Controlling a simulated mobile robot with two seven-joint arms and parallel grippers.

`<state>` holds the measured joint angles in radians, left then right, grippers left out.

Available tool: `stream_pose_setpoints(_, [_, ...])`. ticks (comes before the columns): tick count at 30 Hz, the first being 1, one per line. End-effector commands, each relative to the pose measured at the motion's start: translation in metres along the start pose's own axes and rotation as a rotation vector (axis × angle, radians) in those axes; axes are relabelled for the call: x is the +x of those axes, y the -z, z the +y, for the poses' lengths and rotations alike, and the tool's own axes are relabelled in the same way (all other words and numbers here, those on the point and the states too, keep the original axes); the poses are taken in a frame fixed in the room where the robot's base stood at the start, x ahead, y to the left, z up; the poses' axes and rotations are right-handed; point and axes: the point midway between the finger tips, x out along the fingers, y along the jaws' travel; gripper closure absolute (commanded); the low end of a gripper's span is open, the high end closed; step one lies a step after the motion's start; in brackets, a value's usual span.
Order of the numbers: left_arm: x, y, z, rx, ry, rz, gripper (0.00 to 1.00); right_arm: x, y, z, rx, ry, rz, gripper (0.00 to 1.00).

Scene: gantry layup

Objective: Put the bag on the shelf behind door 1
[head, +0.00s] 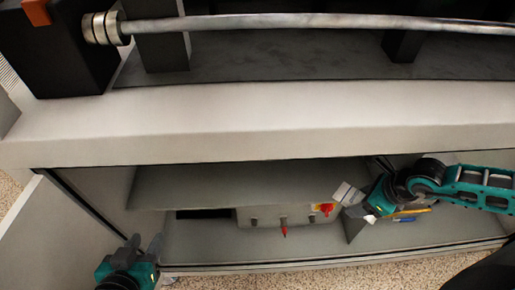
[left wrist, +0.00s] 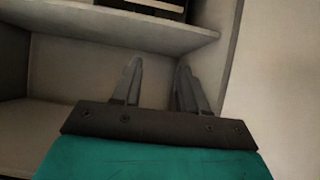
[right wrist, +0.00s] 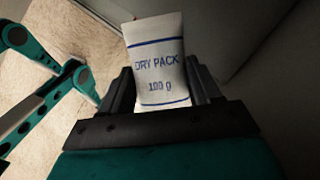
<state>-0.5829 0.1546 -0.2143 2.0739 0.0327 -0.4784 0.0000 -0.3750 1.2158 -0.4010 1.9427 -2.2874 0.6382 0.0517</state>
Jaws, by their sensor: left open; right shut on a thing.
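The bag (right wrist: 157,62) is a small white packet printed "DRY PACK 100 g" in blue. My right gripper (right wrist: 160,85) is shut on it, one finger on each side. In the head view the bag (head: 343,193) is a white patch at the tip of my right gripper (head: 357,204), at the right part of the cabinet opening. A grey shelf (head: 230,183) spans the cabinet inside. A pale door (head: 45,235) stands open at the left; no number on it is readable. My left gripper (head: 146,244) is open and empty by the left end of the opening; its fingers (left wrist: 158,85) show apart.
A compartment below the shelf holds a grey box (head: 290,217) with red and yellow parts. A yellow and blue item (head: 408,215) lies right of the upright divider (head: 354,226). The thick worktop edge (head: 250,125) overhangs the opening. The shelf's visible top is clear.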

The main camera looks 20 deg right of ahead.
Motion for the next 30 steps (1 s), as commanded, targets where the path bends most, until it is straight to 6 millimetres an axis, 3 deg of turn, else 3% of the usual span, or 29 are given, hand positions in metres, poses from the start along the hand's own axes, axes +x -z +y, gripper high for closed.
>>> stream_pose_setpoints(5, [0.004, -0.009, 0.001, -0.001, -0.002, -0.004, 0.57, 0.009, -0.018, -0.001, 0.011, 0.006, -0.009, 0.70])
stream_pose_setpoints(18, [0.013, -0.032, 0.002, -0.005, -0.005, -0.021, 0.57, 0.041, -0.098, -0.001, 0.009, 0.002, -0.009, 0.70])
stream_pose_setpoints(25, [0.017, -0.035, 0.005, -0.014, -0.011, -0.027, 0.57, 0.060, -0.143, -0.001, 0.008, 0.002, -0.006, 0.70])
stream_pose_setpoints(30, [0.018, -0.028, 0.007, -0.018, -0.015, -0.008, 0.57, 0.068, -0.163, -0.002, 0.009, 0.002, -0.002, 0.70])
